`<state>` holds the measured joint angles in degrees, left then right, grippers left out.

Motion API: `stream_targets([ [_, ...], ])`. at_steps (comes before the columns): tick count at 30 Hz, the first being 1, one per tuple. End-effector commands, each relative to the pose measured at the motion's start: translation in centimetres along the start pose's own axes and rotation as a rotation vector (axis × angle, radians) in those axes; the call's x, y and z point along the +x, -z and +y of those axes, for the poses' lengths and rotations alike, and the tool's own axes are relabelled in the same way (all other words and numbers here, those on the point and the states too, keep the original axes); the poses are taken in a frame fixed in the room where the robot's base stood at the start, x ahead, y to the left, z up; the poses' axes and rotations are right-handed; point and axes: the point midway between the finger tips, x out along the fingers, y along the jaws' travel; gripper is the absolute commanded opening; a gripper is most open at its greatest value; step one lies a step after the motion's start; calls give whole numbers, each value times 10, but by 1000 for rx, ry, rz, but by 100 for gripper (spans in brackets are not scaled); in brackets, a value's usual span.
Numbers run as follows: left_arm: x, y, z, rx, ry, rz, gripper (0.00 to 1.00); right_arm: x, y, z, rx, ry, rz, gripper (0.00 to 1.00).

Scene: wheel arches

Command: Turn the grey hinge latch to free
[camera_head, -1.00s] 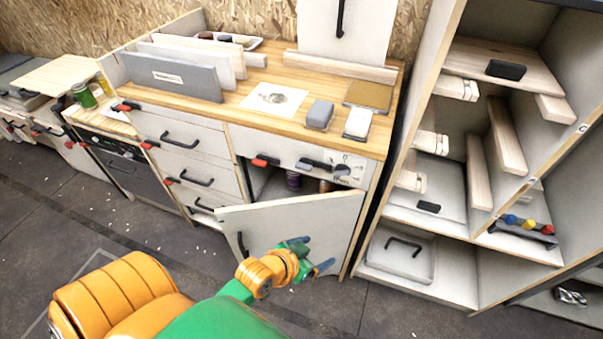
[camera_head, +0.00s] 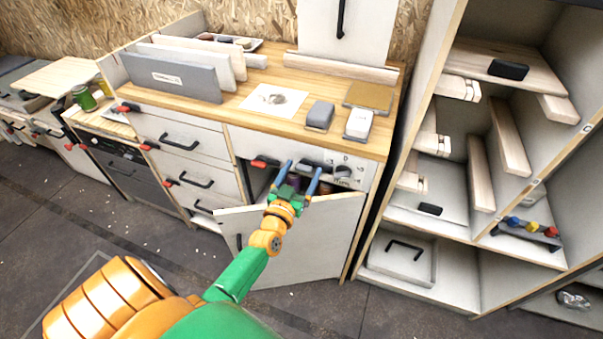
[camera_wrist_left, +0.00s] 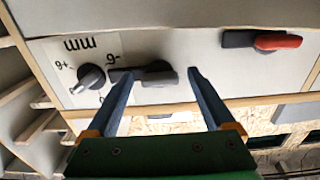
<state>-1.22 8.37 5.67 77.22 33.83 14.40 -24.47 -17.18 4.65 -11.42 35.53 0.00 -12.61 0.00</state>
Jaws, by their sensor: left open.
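The grey hinge latch (camera_head: 304,164) sits on the white front panel below the worktop, partly covered by my fingers in the head view. In the left wrist view the grey latch (camera_wrist_left: 160,75) shows with its rounded handle between my fingertips and a darker flat part reaching to the left behind one finger. My left gripper (camera_head: 303,170) is open, its two blue fingers pointing at the panel, one on each side of the handle. I cannot tell whether they touch it. My right gripper is not in view.
A red-and-black latch (camera_head: 265,162) is left of the grey one, and a round dial (camera_head: 342,171) is to its right. The cabinet door (camera_head: 300,240) hangs open below my gripper. A tall shelf (camera_head: 410,225) stands close on the right.

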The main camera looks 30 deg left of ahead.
Motion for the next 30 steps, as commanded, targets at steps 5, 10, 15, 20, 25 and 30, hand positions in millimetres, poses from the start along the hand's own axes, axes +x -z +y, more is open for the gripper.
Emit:
stream_targets([
  [5, 0, 0, 0, 1, -1, -1, 88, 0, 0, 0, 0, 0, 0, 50],
  [10, 0, 0, 0, 1, -1, -1, 44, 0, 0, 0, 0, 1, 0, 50],
  [15, 0, 0, 0, 1, -1, -1, 0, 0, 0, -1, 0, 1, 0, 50],
  [20, 0, 0, 0, 1, -1, -1, 0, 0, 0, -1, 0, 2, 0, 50],
  [25, 0, 0, 0, -9, -1, -1, 0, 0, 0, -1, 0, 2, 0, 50],
  [30, 0, 0, 0, -63, -1, -1, 0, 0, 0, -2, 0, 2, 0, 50],
])
